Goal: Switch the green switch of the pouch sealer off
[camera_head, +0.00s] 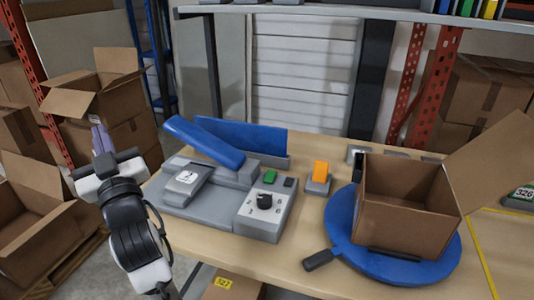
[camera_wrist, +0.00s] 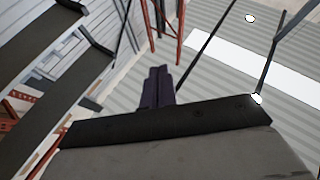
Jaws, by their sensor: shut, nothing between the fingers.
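The pouch sealer (camera_head: 190,211) is a grey machine with a raised blue arm (camera_head: 205,141), standing on the left part of the wooden table. Its green switch (camera_head: 270,177) sits on top of the control box, beside a dark switch (camera_head: 290,182) and above a black knob (camera_head: 264,201). Whether the green switch is on or off is too small to tell. My gripper (camera_head: 99,137) is left of the sealer, pointing up, apart from it. Its fingers are together and empty; they also show in the wrist view (camera_wrist: 158,86). The sealer is not in the wrist view.
A blue turntable (camera_head: 445,262) with an open cardboard box (camera_head: 405,206) stands on the right of the table (camera_head: 262,276). An orange block on a grey base (camera_head: 319,178) stands between it and the sealer. Open cartons (camera_head: 100,95) are at left. A shelf (camera_head: 330,10) spans the back.

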